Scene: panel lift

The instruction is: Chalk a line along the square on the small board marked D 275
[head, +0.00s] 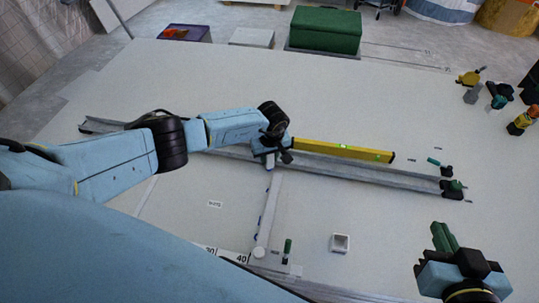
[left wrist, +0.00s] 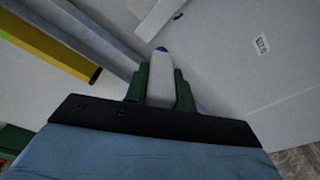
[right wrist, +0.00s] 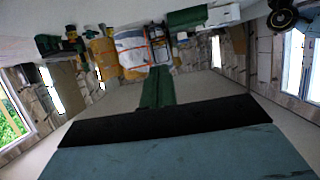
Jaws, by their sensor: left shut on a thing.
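My left gripper (left wrist: 160,85) is shut on a pale stick with a blue tip (left wrist: 161,62), which looks like the chalk. In the head view this gripper (head: 272,158) is over the metal rail, near the far end of the white square (head: 267,212). The square also shows past the tip in the left wrist view (left wrist: 158,17). A small label (head: 214,204) lies on the pale board left of the square; it seems to read D 275 in the left wrist view (left wrist: 261,44). My right gripper (head: 442,238) is shut and empty, raised at the right. Whether the tip touches the board is unclear.
A yellow level (head: 343,150) lies beside the long metal rail (head: 380,178). A white open box (head: 340,243) and a green-handled tool (head: 287,250) lie nearer. Several tools, including a yellow one (head: 469,77), are at the far right. A green case (head: 325,30) stands beyond.

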